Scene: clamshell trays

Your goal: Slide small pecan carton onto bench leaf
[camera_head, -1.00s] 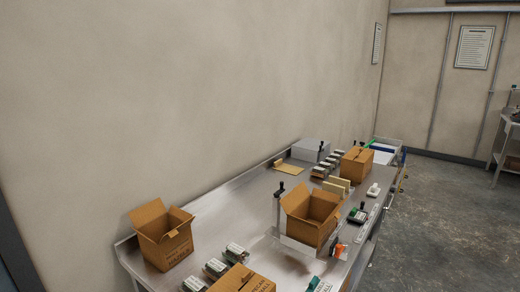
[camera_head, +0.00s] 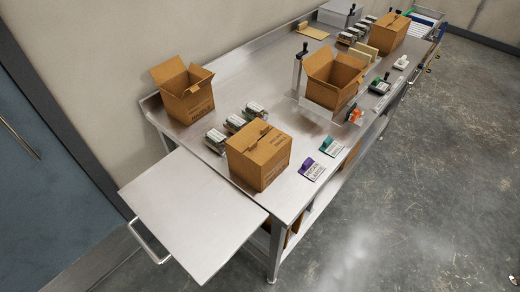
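The bench leaf (camera_head: 193,214) is a flat metal panel with a pull handle, raised level at the near left end of the bench. A brown carton (camera_head: 261,160) with its top flaps folded shut stands upright on the bench top close beside the leaf. Its print is too small to read, so I cannot confirm that it is the small pecan one. Two open-topped cartons stand farther back, one at the left rear (camera_head: 186,95) and one near the middle (camera_head: 331,84). Neither of my grippers is in view.
Several clear-lidded trays (camera_head: 234,124) stand behind the closed carton. A purple-topped card (camera_head: 313,168) and a green-topped card (camera_head: 331,146) lie to its right. Another closed carton (camera_head: 392,36) stands at the far end. The leaf is bare.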

